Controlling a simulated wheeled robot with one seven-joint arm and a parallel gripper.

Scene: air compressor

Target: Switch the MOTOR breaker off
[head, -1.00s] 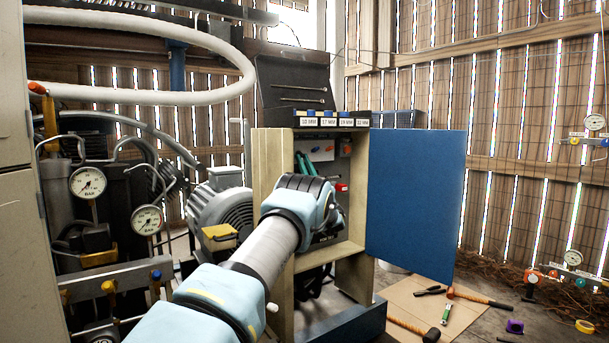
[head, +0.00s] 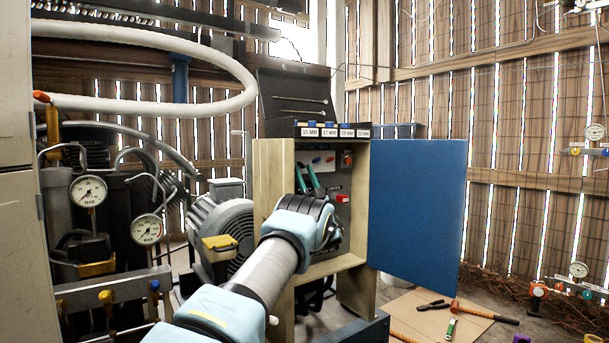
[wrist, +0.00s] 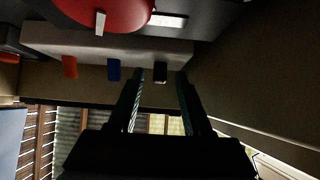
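A pale breaker panel (wrist: 100,45) crosses the upper wrist view, with a red switch (wrist: 70,67), a blue switch (wrist: 113,70) and a black switch (wrist: 160,72). I cannot read a MOTOR label. In the head view the pale panel (head: 322,158) is small inside the open cabinet (head: 273,180). My gripper (wrist: 160,80) is open, its two fingers apart on either side of the black switch; I cannot tell whether they touch it. In the head view my teal fingers (head: 307,178) point up at the panel's left part.
A red disc with a white lever (wrist: 105,12) is close to the panel. The cabinet's blue door (head: 417,207) stands open at the right. A compressor motor (head: 222,235) and pressure gauges (head: 88,190) are at the left. Tools (head: 455,312) lie on the floor.

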